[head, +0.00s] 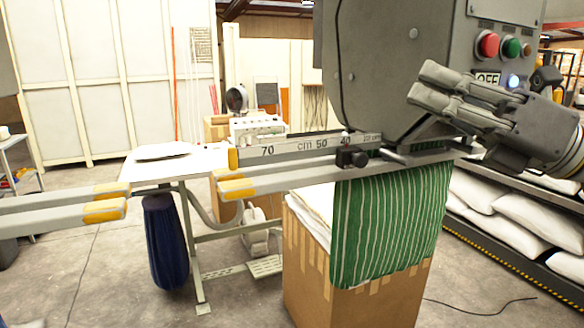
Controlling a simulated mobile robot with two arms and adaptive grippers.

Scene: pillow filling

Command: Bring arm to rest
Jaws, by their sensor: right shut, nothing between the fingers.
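My right gripper (426,85) comes in from the right. It is dark grey, its fingers are shut with nothing between them, and they point left in front of the grey machine housing (385,60), just below its control panel (500,62). I cannot tell whether the fingers touch the housing. A green and white striped cover (390,225) hangs below the machine, in front of a cardboard box (350,305). My left gripper is not in view.
Yellow-tipped bars (285,177) stick out left from the machine under a ruler scale (292,147); another yellow-tipped pair (60,222) enters from the left. A white table (190,168) stands behind. White pillows (540,222) lie on a rack at right.

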